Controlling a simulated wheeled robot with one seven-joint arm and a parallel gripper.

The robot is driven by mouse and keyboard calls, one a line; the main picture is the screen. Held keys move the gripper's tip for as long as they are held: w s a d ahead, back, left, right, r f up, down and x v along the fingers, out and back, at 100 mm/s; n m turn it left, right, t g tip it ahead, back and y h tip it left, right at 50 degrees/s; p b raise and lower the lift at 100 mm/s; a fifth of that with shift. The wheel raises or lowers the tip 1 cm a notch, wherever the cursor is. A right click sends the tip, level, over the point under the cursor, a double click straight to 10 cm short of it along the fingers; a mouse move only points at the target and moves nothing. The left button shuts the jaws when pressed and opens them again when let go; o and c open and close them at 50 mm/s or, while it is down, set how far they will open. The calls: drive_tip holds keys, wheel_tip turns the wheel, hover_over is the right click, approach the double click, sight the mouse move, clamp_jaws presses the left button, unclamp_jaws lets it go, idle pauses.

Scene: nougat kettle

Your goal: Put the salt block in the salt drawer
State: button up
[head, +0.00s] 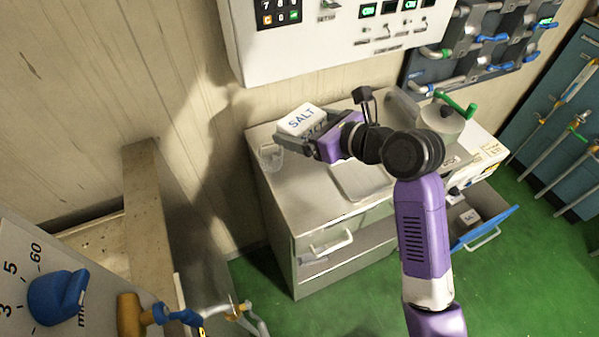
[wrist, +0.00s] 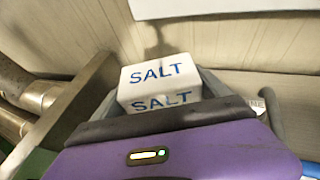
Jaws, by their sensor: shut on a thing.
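The white salt block (head: 302,119), with blue SALT lettering, is held by my gripper (head: 305,132) above the left part of the steel cabinet top. In the wrist view the salt block (wrist: 160,82) sits between the two grey fingers, lettering facing the camera. At the lower right an open drawer with a blue front (head: 487,229) is pulled out near the floor. A small pale piece with dark lettering (head: 469,216) shows inside it; the lettering is too small to read surely. My gripper is well to the left of and above this drawer.
A clear cup (head: 271,157) stands at the left edge of the steel cabinet (head: 290,200). A grinder-like machine with a green crank (head: 442,120) stands at the right. A white control box (head: 330,45) hangs on the wall above. My arm crosses in front of the cabinet.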

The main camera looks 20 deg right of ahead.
sight(301, 178)
wheel_tip(301, 178, down, 15)
drive_tip(key=shift+f+b, duration=0.1)
drive_tip(key=shift+b, duration=0.8)
drive_tip(key=o, duration=1.6)
drive_tip(key=shift+f, duration=0.2)
drive_tip(key=shift+o, duration=1.2)
drive_tip(key=shift+r, duration=0.1)
